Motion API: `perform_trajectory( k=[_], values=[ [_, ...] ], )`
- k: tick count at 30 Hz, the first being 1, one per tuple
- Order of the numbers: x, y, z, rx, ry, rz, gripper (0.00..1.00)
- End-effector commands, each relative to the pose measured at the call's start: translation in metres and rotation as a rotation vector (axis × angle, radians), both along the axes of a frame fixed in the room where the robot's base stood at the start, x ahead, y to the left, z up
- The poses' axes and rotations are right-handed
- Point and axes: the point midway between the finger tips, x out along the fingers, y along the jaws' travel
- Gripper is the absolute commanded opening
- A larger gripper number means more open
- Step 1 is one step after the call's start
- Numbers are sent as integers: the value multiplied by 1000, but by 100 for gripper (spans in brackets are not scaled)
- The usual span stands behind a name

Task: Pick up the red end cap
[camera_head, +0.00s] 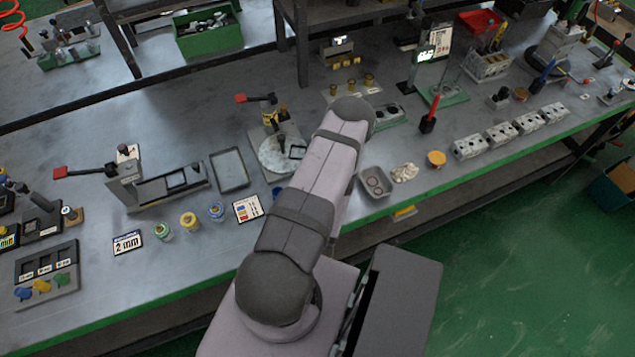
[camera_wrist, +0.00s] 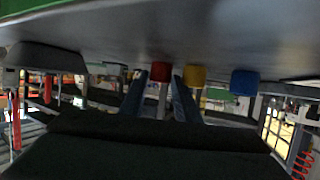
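In the wrist view, which is upside down with the bench top along the upper edge, a red end cap (camera_wrist: 160,70) shows on a pale stem. My gripper (camera_wrist: 160,78) has two bluish fingers, one on each side of the red cap with gaps between. It is open and holds nothing. I cannot tell how far the fingertips reach along the cap. In the head view my arm hides the gripper and the red cap.
Beside the red cap in the wrist view are a yellow cap (camera_wrist: 195,76), close to one finger, and a blue cap (camera_wrist: 244,82) farther off. In the head view, a grey tray (camera_head: 375,183) stands right of my arm and a card (camera_head: 248,208) lies left.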

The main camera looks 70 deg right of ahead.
Motion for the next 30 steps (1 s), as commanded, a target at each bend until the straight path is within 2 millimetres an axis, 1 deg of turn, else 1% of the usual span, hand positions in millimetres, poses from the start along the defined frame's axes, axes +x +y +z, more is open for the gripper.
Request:
perform_trajectory(
  k=[3, 11, 14, 15, 26, 30],
  values=[
    [2, -5, -2, 0, -1, 0, 29],
    [2, -6, -2, 1, -2, -1, 29],
    [2, -6, -2, 1, -1, -2, 8],
    [2, -6, -2, 1, -1, -2, 3],
    [2, -6, -2, 1, -1, -2, 2],
    [2, -6, 2, 0, -1, -1, 2]
  ],
)
